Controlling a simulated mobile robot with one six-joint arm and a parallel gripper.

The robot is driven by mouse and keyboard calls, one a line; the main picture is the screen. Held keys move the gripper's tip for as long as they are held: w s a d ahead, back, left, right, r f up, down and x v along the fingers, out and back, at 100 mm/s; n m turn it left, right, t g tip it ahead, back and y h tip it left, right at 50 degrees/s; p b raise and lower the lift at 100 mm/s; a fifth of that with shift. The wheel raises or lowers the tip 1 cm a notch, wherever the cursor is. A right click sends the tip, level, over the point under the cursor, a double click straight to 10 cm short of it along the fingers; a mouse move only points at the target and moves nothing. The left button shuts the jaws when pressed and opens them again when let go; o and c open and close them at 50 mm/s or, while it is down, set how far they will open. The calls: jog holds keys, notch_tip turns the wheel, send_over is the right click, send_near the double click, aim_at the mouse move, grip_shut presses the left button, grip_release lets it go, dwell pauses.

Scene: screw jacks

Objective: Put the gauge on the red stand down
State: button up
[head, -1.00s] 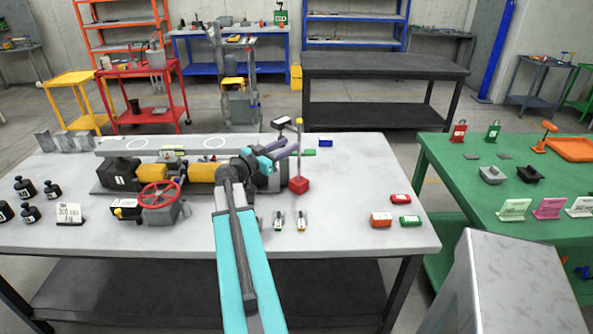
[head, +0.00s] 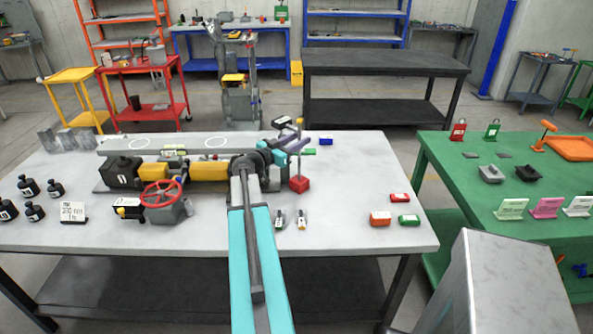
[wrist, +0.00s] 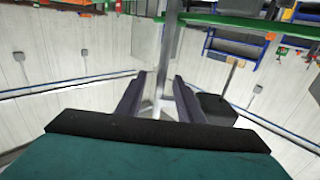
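The red stand (head: 299,184) has a red block base and a thin upright post with a yellow top, at the right end of the long machine on the grey table. The gauge, a small dark box with a pale face (head: 282,123), sits high beside the post; a dark box (wrist: 215,108) at the right of the wrist view looks like it. My gripper (head: 299,142) has its purple fingers at the post's upper part, below the gauge. In the wrist view the fingers (wrist: 160,76) are apart, with a grey post between them and gaps seeming to show on both sides.
The machine with a red handwheel (head: 161,194) fills the table's left middle. Black weights (head: 29,187) stand far left. Small red and green blocks (head: 380,218) lie at the right. The table's right middle is mostly clear. A green table (head: 450,190) stands beyond.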

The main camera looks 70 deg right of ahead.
jog(key=p+x, duration=0.2)
jog(key=x, duration=0.2)
jog(key=shift+s+d+p, duration=0.1)
jog(key=shift+d+p, duration=0.3)
jog(key=shift+c, duration=0.3)
grip_shut()
dwell(1.2)
jog(key=shift+r, duration=0.2)
